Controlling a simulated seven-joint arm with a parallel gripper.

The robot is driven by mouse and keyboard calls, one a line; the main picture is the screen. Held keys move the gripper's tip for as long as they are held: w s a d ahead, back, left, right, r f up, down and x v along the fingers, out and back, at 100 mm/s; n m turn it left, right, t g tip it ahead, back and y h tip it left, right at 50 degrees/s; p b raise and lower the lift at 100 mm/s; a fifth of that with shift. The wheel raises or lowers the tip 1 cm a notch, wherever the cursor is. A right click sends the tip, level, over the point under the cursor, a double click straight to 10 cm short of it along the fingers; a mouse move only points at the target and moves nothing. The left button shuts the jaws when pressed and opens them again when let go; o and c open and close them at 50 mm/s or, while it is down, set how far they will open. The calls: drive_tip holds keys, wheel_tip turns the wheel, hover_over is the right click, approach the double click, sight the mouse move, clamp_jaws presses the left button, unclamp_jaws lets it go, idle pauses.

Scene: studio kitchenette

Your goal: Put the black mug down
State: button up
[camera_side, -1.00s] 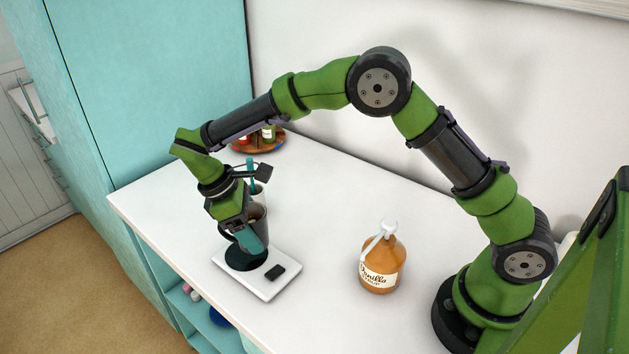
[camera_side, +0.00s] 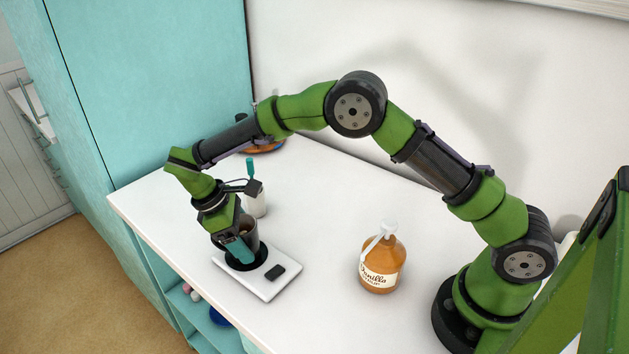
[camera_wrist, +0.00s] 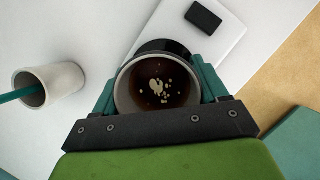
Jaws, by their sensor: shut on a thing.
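The black mug (camera_side: 251,229) is between the fingers of my gripper (camera_side: 240,246), which is shut on it. It is upright, at the black round plate (camera_side: 243,262) of a white flat device (camera_side: 268,287), which looks like a scale. I cannot tell whether its base touches the plate. In the wrist view the mug (camera_wrist: 157,84) shows from above, with dark liquid and pale flecks inside. The gripper's teal fingers (camera_wrist: 158,90) lie on both sides of it. Part of the black plate (camera_wrist: 166,46) shows beyond the mug.
A white cup (camera_side: 257,203) with a teal stick stands just behind the mug. A vanilla syrup bottle (camera_side: 381,264) with a pump stands to the right. The counter between scale and bottle is clear.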

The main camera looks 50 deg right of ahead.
drive_tip(key=o, duration=1.3)
drive_tip(key=shift+f, duration=0.1)
drive_tip(key=v, duration=1.2)
drive_tip(key=s+d+r+m+t+y, duration=0.3)
drive_tip(key=s+d+r+m+t, duration=0.15)
drive_tip(key=s+d+r, duration=0.75)
drive_tip(key=s+d+m+t, duration=0.1)
drive_tip(key=s+m+t, duration=0.1)
drive_tip(key=s+m, duration=0.1)
drive_tip(key=s+d+f+m+t+y, duration=0.1)
drive_tip(key=s+m, duration=0.2)
drive_tip(key=s, duration=0.1)
drive_tip(key=s+d+f+m+t+y, duration=0.1)
drive_tip(key=s+m+t, duration=0.1)
drive_tip(key=s+m, duration=0.1)
drive_tip(key=shift+s+d+f+t, duration=0.1)
drive_tip(key=shift+s+d+t, duration=0.1)
drive_tip(key=shift+s, duration=0.25)
drive_tip(key=shift+s+d+f+t, duration=0.1)
drive_tip(key=shift+s+d+t, duration=0.05)
drive_tip(key=shift+s, duration=0.3)
